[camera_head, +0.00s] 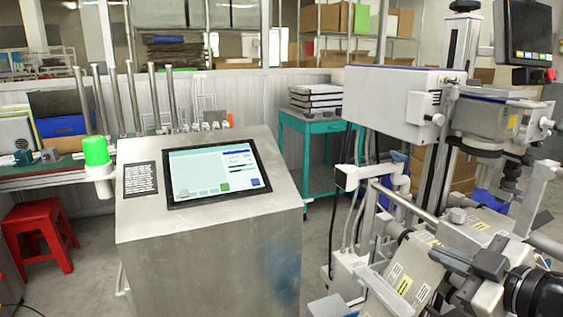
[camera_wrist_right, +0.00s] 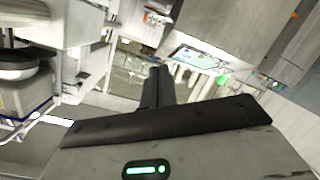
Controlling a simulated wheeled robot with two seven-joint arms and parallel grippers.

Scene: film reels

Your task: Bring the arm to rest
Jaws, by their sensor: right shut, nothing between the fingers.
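My right gripper (camera_head: 447,257) is at the lower right of the head view, in front of the grey labelled machine parts. It looks dark grey, with a black round part behind it at the picture's edge. In the right wrist view its dark fingers (camera_wrist_right: 155,86) are together and hold nothing. A dark plate and a green status light lie below them there. My left gripper is not in view.
A metal console (camera_head: 210,255) with a lit screen (camera_head: 212,174) stands in the middle, a green-topped lamp (camera_head: 96,152) beside it. A large machine (camera_head: 402,92) fills the right. A red stool (camera_head: 38,236) stands left, a teal cart (camera_head: 311,128) behind. Some floor between console and machine is clear.

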